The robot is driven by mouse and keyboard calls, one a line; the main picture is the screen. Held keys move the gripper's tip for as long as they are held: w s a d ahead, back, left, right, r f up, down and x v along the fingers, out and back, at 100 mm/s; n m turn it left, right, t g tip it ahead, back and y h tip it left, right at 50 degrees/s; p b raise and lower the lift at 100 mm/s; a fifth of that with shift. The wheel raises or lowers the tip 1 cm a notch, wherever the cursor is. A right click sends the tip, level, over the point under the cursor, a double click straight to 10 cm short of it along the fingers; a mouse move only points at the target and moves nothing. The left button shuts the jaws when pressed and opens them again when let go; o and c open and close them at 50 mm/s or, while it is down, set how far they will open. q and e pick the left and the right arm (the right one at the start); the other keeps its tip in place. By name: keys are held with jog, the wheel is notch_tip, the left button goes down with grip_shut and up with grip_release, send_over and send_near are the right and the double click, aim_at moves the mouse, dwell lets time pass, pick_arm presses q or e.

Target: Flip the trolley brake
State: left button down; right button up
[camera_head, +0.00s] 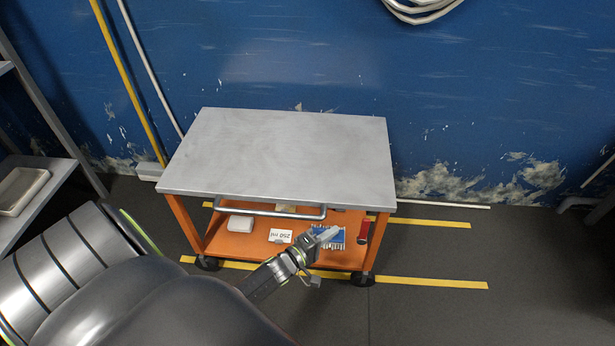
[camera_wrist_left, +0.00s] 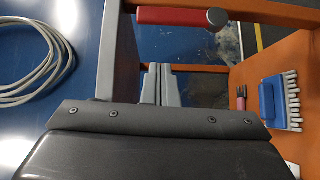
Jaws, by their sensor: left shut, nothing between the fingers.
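The trolley (camera_head: 285,155) has a grey top, orange legs and an orange lower shelf (camera_head: 240,245). A red lever with a grey end (camera_head: 363,232), which looks like the brake, shows by its front right leg. In the left wrist view the red lever (camera_wrist_left: 170,16) lies across the top, beside an orange post. My left gripper (camera_head: 330,234) is shut and empty at the trolley's front, below the top's edge and left of the lever. Its fingers (camera_wrist_left: 158,85) show in the left wrist view, apart from the lever. My right gripper is not in view.
A bar handle (camera_head: 270,211) runs along the trolley's front. The lower shelf holds a white box (camera_head: 240,223), a "250 ml" card (camera_head: 280,236) and a blue item with pale rods (camera_wrist_left: 272,103). A blue wall is behind; yellow-striped floor is clear on the right.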

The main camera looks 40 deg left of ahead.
pick_arm(q)
jog(key=p+v, duration=0.1)
jog(key=v, duration=0.6)
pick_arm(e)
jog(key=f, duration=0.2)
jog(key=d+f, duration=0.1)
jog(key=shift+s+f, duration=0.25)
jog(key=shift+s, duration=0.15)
pick_arm(q)
jog(key=shift+f, duration=0.15)
jog(key=s+a+f+m+g+y, duration=0.3)
jog(key=s+f+m+g+y, duration=0.3)
jog(key=s+f+g, duration=0.3)
jog(key=s+d+f+m+g+h+p, duration=0.1)
jog(key=s+m+g+p, duration=0.6)
jog(key=s+p, duration=0.9)
jog(key=s+d+m, duration=0.1)
jog(key=s, duration=1)
jog(key=shift+s+d+f, duration=0.3)
jog(key=shift+s+d, duration=0.05)
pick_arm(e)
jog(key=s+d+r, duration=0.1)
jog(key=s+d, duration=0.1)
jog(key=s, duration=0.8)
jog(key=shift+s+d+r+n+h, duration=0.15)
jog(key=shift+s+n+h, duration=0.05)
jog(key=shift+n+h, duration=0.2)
